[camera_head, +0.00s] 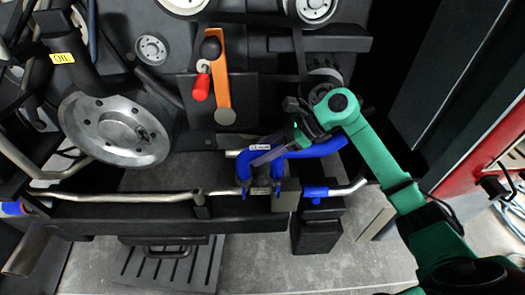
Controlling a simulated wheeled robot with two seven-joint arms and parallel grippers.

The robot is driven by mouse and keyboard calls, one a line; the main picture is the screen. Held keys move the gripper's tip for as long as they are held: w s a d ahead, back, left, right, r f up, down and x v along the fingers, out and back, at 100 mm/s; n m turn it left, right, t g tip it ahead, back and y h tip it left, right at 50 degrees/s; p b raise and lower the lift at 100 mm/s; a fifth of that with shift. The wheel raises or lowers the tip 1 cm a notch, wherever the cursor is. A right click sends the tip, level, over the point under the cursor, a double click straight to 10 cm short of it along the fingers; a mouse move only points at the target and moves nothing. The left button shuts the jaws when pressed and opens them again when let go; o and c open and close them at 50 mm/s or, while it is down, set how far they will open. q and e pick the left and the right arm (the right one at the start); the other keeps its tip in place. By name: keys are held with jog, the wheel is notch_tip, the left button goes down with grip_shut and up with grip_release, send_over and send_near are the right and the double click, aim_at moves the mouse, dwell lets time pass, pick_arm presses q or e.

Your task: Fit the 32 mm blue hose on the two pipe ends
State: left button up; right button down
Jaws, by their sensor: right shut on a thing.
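The blue hose (318,150) is a thick curved tube with a small white label near its left end. My right gripper (270,154) is at the end of the green arm that comes in from the right, and is shut on the hose near its left part. The hose is above and behind a long silver pipe (130,194) that ends near blue clamps. A second silver pipe end (347,188) with a blue sleeve (315,191) is to the right. Whether the hose touches either pipe end cannot be told. My left gripper is not in view.
A large grey pulley wheel (112,128) is at left. Dark engine parts crowd the back. Grey floor (350,255) is clear in front, and a red panel (490,150) is at right.

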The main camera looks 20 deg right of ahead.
jog(key=shift+f, duration=0.15)
grip_release()
dwell(0.4)
jog(key=shift+v, duration=3.95)
jog(key=shift+d, duration=0.15)
jog(key=v, duration=1.4)
jog(key=shift+s+d, duration=0.15)
jog(key=shift+s, duration=0.05)
